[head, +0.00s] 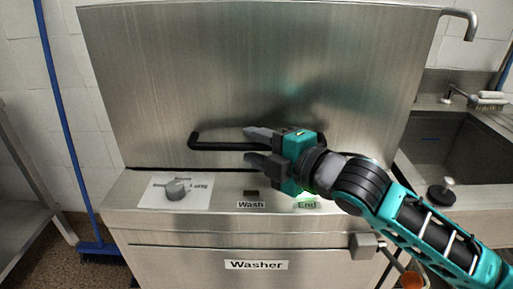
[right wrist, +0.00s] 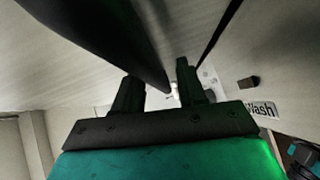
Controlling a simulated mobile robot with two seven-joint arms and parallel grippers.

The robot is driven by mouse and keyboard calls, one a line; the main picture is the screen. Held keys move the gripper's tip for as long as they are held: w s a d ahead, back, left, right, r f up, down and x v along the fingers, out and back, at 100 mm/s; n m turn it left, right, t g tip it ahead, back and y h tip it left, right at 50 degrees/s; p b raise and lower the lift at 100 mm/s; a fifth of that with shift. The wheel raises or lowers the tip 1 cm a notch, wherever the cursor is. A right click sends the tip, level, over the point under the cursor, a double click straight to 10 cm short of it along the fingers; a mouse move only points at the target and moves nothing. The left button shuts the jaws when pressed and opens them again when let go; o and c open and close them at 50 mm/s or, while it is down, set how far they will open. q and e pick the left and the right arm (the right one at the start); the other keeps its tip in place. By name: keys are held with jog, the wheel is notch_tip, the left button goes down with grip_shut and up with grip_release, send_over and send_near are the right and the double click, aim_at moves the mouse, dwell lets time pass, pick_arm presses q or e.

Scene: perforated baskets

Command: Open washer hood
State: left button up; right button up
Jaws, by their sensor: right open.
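The washer hood (head: 260,60) is a large brushed-steel panel that stands down on the washer body. Its black bar handle (head: 215,146) runs level along the hood's lower part. My right gripper (head: 250,146) reaches in from the right at the handle, with one finger above the bar and one below it. In the right wrist view the dark handle (right wrist: 135,55) passes between the two open fingers (right wrist: 157,92). Whether a finger touches the bar cannot be told. My gripper hides the handle's right part. My left gripper is not in view.
A sink (head: 465,145) is at the right. A blue-handled broom (head: 65,120) leans at the left.

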jog(key=shift+w+a, duration=0.1)
jog(key=shift+c, duration=0.4)
grip_shut()
